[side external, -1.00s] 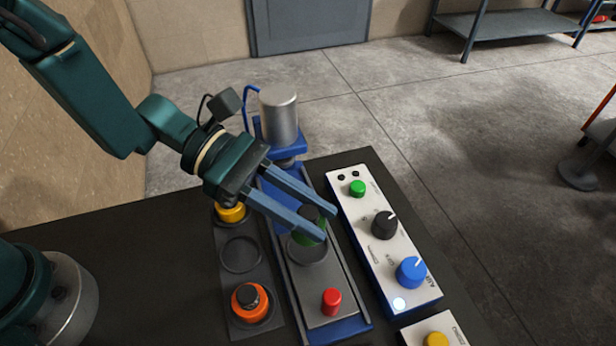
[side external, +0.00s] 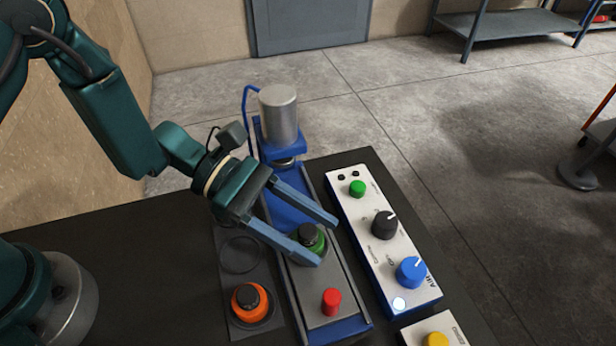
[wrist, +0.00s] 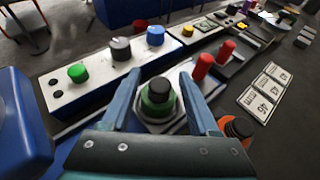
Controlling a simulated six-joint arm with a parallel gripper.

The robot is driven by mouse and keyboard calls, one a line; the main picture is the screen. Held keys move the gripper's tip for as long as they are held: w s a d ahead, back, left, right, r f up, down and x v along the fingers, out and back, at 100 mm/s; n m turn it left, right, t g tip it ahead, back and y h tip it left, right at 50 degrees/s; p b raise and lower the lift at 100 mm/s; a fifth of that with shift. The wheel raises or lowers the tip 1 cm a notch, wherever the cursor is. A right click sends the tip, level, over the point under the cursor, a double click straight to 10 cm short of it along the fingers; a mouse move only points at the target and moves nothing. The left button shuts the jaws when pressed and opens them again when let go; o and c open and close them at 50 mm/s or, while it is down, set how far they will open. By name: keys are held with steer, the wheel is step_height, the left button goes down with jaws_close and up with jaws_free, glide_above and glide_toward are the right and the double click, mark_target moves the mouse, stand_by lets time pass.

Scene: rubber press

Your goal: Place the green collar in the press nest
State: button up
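The green collar (side external: 318,246), with a black top, sits upright in the round press nest on the grey slide plate of the blue press. It also shows in the wrist view (wrist: 157,108). My gripper (side external: 327,240) is open, with one blue-grey finger on each side of the collar. In the wrist view gaps show between the fingers and the collar. The nest itself is mostly hidden under the collar.
A red knob (side external: 331,301) stands on the plate in front of the nest. The press cylinder (side external: 279,115) rises behind. A white control panel (side external: 372,262) with knobs lies right. An orange collar (side external: 248,301) sits in the left tray, near an empty round recess (side external: 240,255).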

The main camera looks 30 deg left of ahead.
steer(key=shift+r, duration=0.2)
steer(key=s+a+r+m+t+y, duration=0.1)
steer(key=s+a+r+m+y, duration=0.2)
steer(key=a+m, duration=0.3)
steer(key=s+a+r+m+t+y, duration=0.2)
steer(key=a+m+y, duration=0.4)
steer(key=a, duration=0.3)
steer(key=s+a+r+m+t+y, duration=0.1)
steer(key=s+a+r+m+y, duration=0.3)
steer(key=a+r+m, duration=0.2)
steer(key=shift+s+a+r+m+t+y, duration=0.15)
steer(key=shift+a+r+m+t+y, duration=0.2)
steer(key=shift+a, duration=0.85)
